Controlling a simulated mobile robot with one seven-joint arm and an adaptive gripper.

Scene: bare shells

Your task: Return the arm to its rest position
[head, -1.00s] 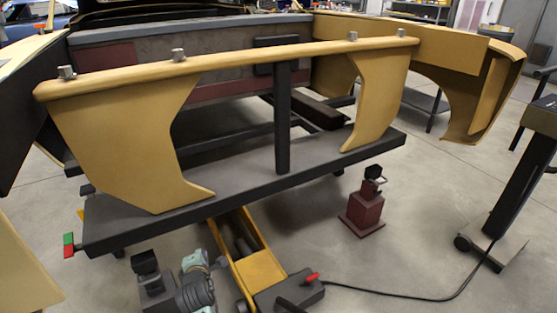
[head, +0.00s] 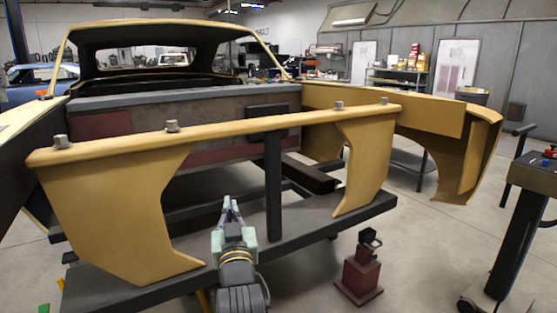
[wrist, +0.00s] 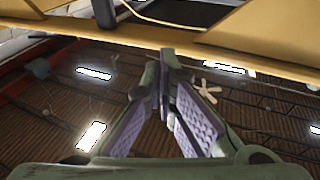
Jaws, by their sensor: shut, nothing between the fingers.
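My gripper (head: 231,203) shows in the lower middle of the head view, pointing up and away. It appears in front of the yellow car front and the dark lower platform. In the wrist view its two green fingers with ridged purple pads (wrist: 164,58) meet at their tips. Nothing shows between them. My dark, jointed arm runs down from the gripper to the bottom edge of the head view. Most of the arm is out of view.
The yellow bare car shell (head: 120,150) fills the left and middle, several metal pegs along its front bar. A dark red jack stand (head: 360,272) stands on the floor to the right. A dark post with a control box (head: 535,175) stands far right. Floor between them is clear.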

